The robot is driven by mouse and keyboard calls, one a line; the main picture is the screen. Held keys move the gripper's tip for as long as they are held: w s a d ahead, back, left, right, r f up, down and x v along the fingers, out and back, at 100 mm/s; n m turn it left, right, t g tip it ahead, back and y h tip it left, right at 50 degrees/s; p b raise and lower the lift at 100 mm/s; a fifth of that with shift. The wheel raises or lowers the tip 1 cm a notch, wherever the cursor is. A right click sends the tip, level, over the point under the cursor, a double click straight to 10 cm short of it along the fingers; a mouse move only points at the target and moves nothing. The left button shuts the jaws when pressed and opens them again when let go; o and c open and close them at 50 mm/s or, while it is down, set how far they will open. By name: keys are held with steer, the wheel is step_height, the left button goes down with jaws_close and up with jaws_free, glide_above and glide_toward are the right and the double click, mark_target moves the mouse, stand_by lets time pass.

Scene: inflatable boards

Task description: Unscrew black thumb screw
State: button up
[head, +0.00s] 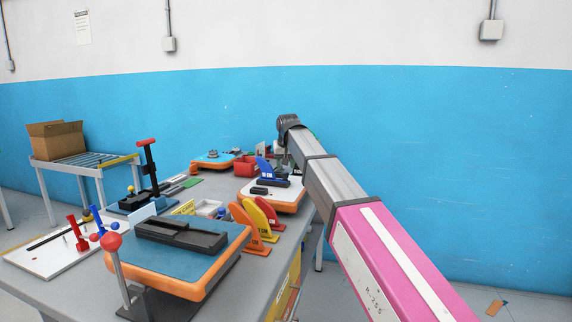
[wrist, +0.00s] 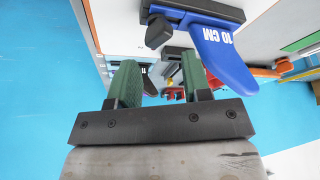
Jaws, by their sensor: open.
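The black thumb screw (wrist: 158,33) shows in the wrist view as a dark knob at the left end of a black fin box (wrist: 205,10). A blue fin marked 10 CM (wrist: 222,58) sits in that box; the fin also shows in the head view (head: 264,167) on a white board with an orange edge (head: 288,207). My gripper (wrist: 161,80) has two green fingers, apart with nothing held between them. In the wrist view the screw lies above the fingertips, not between them. In the head view I cannot pick out the screw, and my arm hides part of the board.
Orange, yellow and red fins (head: 262,215) stand at the table's right edge. A blue-topped board with a black box (head: 180,234) lies nearer. A red bin (head: 245,166) is farther back. A lever with a red ball (head: 111,243) rises at the front.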

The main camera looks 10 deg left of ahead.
steer(key=shift+m, duration=0.4)
steer(key=m+h, duration=0.1)
steer(key=m, duration=0.3)
steer(key=shift+a+t+h, duration=0.15)
steer(key=shift+t+h, duration=0.15)
steer(key=shift+h, duration=0.1)
steer(key=shift+a+m+h, duration=0.2)
steer(key=shift+m+h, duration=0.2)
steer(key=shift+m, duration=0.6)
steer(key=shift+m+h, duration=0.4)
steer(key=shift+m, duration=0.6)
